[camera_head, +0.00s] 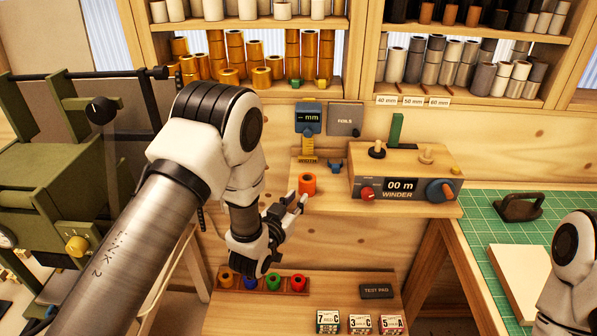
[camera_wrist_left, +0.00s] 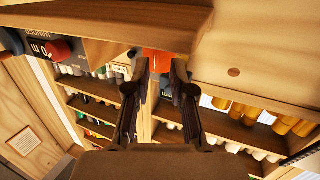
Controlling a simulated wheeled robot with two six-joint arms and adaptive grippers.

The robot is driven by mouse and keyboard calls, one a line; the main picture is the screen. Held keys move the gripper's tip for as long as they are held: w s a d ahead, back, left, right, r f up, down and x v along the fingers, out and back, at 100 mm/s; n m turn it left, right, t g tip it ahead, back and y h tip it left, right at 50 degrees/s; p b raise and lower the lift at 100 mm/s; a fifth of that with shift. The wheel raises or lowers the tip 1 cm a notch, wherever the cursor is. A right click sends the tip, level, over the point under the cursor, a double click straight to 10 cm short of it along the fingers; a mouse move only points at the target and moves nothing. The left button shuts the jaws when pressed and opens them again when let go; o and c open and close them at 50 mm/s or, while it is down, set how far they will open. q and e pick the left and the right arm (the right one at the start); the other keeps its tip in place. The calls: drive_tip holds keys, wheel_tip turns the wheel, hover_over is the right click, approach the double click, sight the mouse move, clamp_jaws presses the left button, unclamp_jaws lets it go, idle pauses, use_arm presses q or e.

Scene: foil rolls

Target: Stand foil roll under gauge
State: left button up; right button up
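An orange-red foil roll (camera_head: 307,184) stands upright on the wooden ledge in the head view, below the gauge. The gauge is a blue box with a "mm" display (camera_head: 308,118) and a yellow scale (camera_head: 309,147) hanging under it. My left gripper (camera_head: 297,200) is at the ledge's front edge, just in front of and below the roll. In the left wrist view, its fingers (camera_wrist_left: 160,78) are spread, and the orange-red roll (camera_wrist_left: 158,62) shows in the gap beyond their tips. Contact cannot be told. My right gripper is out of view.
A winder box (camera_head: 405,175) with knobs stands on the ledge to the right. Below are a tray of coloured rolls (camera_head: 262,283), a test pad (camera_head: 376,291) and several number blocks. Shelves of rolls stand behind. A green mat (camera_head: 485,215) lies at right.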

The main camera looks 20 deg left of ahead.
sight(296, 181)
use_arm(q)
drive_tip(key=shift+w+d+f, duration=0.1)
drive_tip(key=shift+w+f, duration=0.1)
drive_tip(key=shift+w, duration=0.4)
drive_tip(key=shift+w+a+b, duration=0.3)
drive_tip(key=shift+w+b, duration=0.1)
drive_tip(key=shift+w, duration=0.55)
drive_tip(key=shift+w+a+b, duration=0.3)
drive_tip(key=shift+w+b, duration=0.05)
drive_tip(key=shift+w, duration=0.6)
drive_tip(key=shift+w+a+b, duration=0.3)
drive_tip(key=shift+w+b, duration=0.1)
drive_tip(key=shift+w, duration=0.55)
drive_tip(key=shift+w+a+b, duration=0.3)
drive_tip(key=shift+w+b, duration=0.1)
drive_tip(key=shift+w, duration=0.55)
drive_tip(key=shift+w+a+b, duration=0.3)
drive_tip(key=shift+w+b, duration=0.15)
drive_tip(key=shift+w, duration=0.45)
drive_tip(key=shift+w+a+b, duration=0.3)
drive_tip(key=shift+w+b, duration=0.1)
drive_tip(key=shift+w, duration=0.55)
drive_tip(key=shift+s, duration=0.1)
